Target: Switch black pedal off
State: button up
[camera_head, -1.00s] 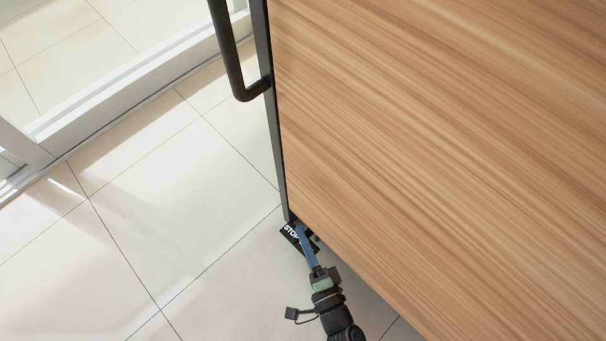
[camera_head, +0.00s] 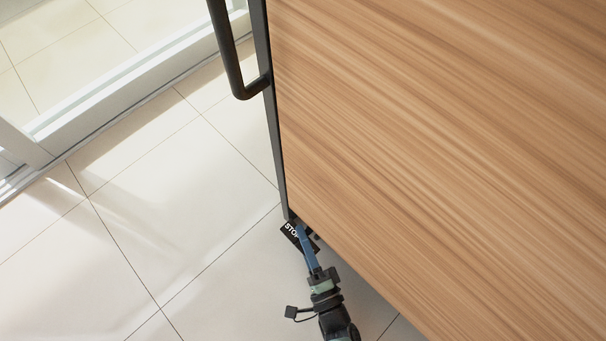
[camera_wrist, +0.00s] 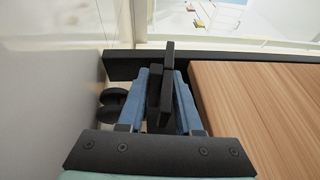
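The black pedal (camera_head: 291,230) with white "STOP" lettering is at the bottom left corner of the wood-panelled unit, close to the floor. My gripper (camera_head: 302,232), with blue fingers, reaches up to it from below in the head view and covers part of it. In the wrist view, black pieces (camera_wrist: 166,65), seemingly the pedal, lie between the tips of my gripper (camera_wrist: 167,72). The fingers are close on both sides of these pieces. I cannot tell whether they press on them. The pedal's tilt is hard to read.
The wooden panel (camera_head: 440,130) fills the right side, with a black handle (camera_head: 233,60) on its left edge. A dark round wheel (camera_wrist: 113,104) is left of my fingers in the wrist view. Tiled floor (camera_head: 150,220) is clear on the left, up to a white-framed glass wall (camera_head: 130,75).

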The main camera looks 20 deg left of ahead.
jog(key=o, duration=0.3)
jog(key=shift+o, duration=0.2)
jog(key=shift+d, duration=0.1)
jog(key=v, duration=0.6)
jog(key=shift+s+d+f, duration=0.1)
jog(key=shift+s+d, duration=0.4)
